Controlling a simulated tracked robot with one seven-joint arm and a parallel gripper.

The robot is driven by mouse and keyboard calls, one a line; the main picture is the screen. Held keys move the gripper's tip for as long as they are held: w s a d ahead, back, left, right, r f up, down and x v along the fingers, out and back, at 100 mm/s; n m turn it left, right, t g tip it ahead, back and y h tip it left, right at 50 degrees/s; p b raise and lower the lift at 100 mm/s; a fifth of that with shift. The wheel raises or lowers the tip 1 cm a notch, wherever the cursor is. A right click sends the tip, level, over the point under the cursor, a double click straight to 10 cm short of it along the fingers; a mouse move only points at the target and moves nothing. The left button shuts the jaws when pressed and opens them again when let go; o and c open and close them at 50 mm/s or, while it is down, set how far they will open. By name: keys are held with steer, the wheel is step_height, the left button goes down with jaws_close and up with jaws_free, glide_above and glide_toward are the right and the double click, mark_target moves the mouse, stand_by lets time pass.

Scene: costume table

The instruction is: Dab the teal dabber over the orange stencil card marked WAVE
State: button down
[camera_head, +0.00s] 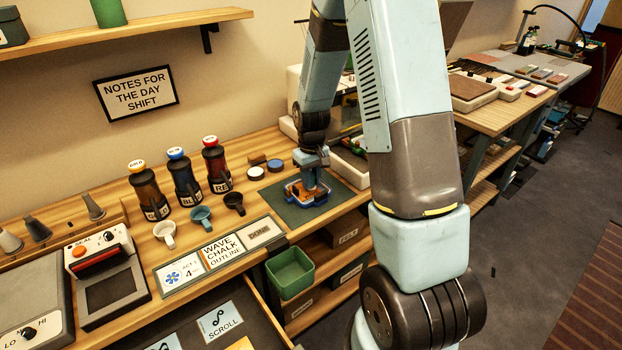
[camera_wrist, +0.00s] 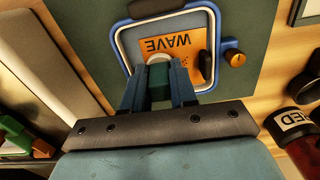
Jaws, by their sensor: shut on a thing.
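The orange stencil card (camera_wrist: 182,47) marked WAVE lies inside a blue frame (camera_wrist: 122,50) with rounded corners and an orange knob. The frame rests on a dark green mat (camera_head: 281,207), and in the head view it sits directly under my arm. My gripper (camera_wrist: 158,84) is shut on the teal dabber (camera_wrist: 159,79), which has a pale round end pointing toward the card. The dabber overlaps the card's lower left part in the wrist view. I cannot tell whether its end touches the card. In the head view my gripper (camera_head: 312,178) hides most of the dabber and card.
Gold, blue and red bottles (camera_head: 186,177) stand left of the mat, with small white, teal and black cups (camera_head: 200,217) in front. Two round pads (camera_head: 275,165) lie behind the mat. Signs (camera_head: 222,250) line the front edge. A green bin (camera_head: 290,272) sits below.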

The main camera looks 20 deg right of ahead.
steer(key=shift+r, duration=3.5)
steer(key=shift+f, duration=0.1)
steer(key=shift+w+a+f, duration=0.1)
steer(key=shift+a+f, duration=0.15)
steer(key=shift+f, duration=0.75)
steer(key=shift+w+a+f, duration=0.1)
steer(key=shift+a+f, duration=0.15)
steer(key=shift+f, duration=0.7)
steer(key=shift+a+f, duration=0.25)
steer(key=shift+f, duration=0.75)
steer(key=shift+f, duration=0.5)
step_height(320, 180, up, 7)
